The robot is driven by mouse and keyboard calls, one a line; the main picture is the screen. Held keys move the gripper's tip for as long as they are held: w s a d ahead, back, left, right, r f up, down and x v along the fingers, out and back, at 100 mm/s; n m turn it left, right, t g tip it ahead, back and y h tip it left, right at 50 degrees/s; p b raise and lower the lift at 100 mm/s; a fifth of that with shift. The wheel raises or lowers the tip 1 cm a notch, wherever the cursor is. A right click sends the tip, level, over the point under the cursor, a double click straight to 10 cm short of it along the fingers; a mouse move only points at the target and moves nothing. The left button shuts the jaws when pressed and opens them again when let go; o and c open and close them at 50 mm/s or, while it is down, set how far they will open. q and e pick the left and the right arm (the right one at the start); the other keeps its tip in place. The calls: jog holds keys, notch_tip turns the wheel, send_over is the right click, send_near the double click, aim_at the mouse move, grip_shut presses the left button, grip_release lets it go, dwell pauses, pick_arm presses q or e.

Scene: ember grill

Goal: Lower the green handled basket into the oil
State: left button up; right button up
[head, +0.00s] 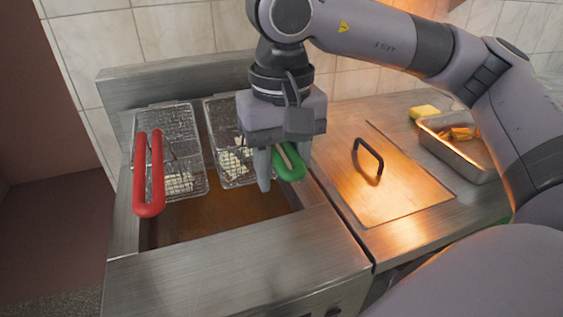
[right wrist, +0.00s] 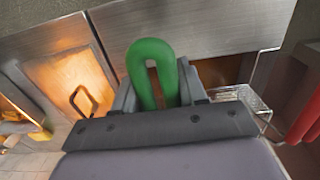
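The green handle (head: 290,167) belongs to the wire basket (head: 231,167) on the right, which holds pale pieces of food. This basket is at the rear of the fryer, its lower part over the brown oil (head: 215,219). My right gripper (head: 282,177) points down at the green handle. In the right wrist view the green handle (right wrist: 152,55) lies between its two fingers, close to both. I cannot tell whether they press on it. Part of the handle and basket is hidden behind the gripper. My left gripper is not in view.
A second wire basket (head: 168,135) with a red handle (head: 148,190) is left of the green-handled one. Right of the fryer lies a steel lid (head: 385,195) with a black handle (head: 368,158). Farther right are a metal tray (head: 474,166) with food and a yellow block (head: 424,112).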

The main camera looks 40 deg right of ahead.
jog(key=o, duration=0.5)
jog(key=shift+c, duration=0.2)
jog(key=shift+r, duration=0.1)
grip_shut()
notch_tip(320, 180, up, 5)
jog(key=p, duration=0.3)
jog(key=shift+s+a+b, duration=0.2)
jog(key=shift+s, duration=0.6)
jog(key=shift+s+a+b, duration=0.15)
jog(key=shift+s+a, duration=0.1)
jog(key=shift+s, duration=0.5)
jog(key=shift+s+a+b, duration=0.2)
jog(key=shift+s, duration=0.6)
